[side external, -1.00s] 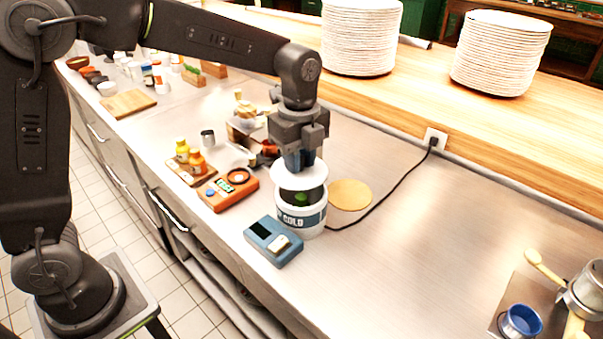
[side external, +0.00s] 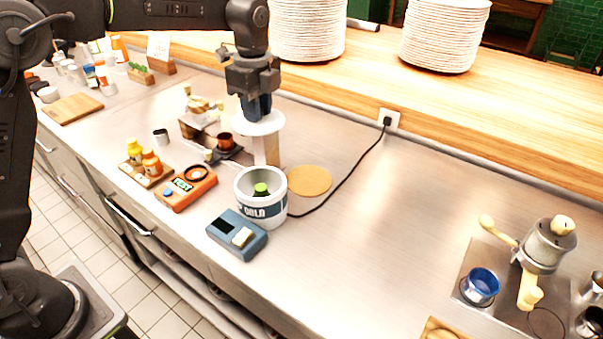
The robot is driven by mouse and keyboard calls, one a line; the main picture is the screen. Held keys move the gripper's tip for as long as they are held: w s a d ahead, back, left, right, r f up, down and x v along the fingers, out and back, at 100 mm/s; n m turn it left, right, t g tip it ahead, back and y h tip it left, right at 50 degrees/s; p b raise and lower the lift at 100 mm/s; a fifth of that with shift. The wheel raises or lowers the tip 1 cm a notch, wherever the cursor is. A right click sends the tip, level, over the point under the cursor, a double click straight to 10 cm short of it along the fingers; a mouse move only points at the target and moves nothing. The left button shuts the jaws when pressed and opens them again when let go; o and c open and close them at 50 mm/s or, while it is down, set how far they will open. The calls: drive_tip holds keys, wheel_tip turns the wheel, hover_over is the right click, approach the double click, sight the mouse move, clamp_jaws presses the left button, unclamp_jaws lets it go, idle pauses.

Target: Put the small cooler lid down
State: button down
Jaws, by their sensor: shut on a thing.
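The small cooler lid (side external: 258,124) is a white disc. My gripper (side external: 257,108) is shut on it from above and holds it level, up and behind the cooler. The white cooler (side external: 262,210) with a dark lettered band stands open on the steel counter. A green-capped item (side external: 261,189) shows inside it. A pale upright piece (side external: 267,150) shows just below the lid; I cannot tell whether it belongs to the lid or stands behind the cooler. A flat round tan mat (side external: 310,180) lies bare to the right of the cooler.
A blue-grey device (side external: 237,235) sits in front of the cooler. An orange device (side external: 186,188) and small bottles (side external: 143,158) are to the left. A black cable (side external: 350,178) runs to a wall socket (side external: 388,120). The counter right of the cable is clear up to a grinder (side external: 545,245).

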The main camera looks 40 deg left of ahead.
drive_tip(key=n, duration=0.1)
hover_over(309, 180)
drive_tip(key=s+a, duration=0.1)
wheel_tip(309, 180, down, 4)
drive_tip(key=f, duration=0.1)
drive_tip(key=w+f+m, duration=0.1)
drive_tip(key=f+m, duration=0.1)
drive_tip(key=m, duration=0.1)
drive_tip(key=f, duration=0.6)
drive_tip(key=d+f, duration=0.1)
drive_tip(key=f, duration=0.2)
drive_tip(key=shift+f, duration=0.4)
drive_tip(key=c, duration=1)
unclamp_jaws()
drive_tip(key=shift+f, duration=0.1)
drive_tip(key=shift+o, duration=0.2)
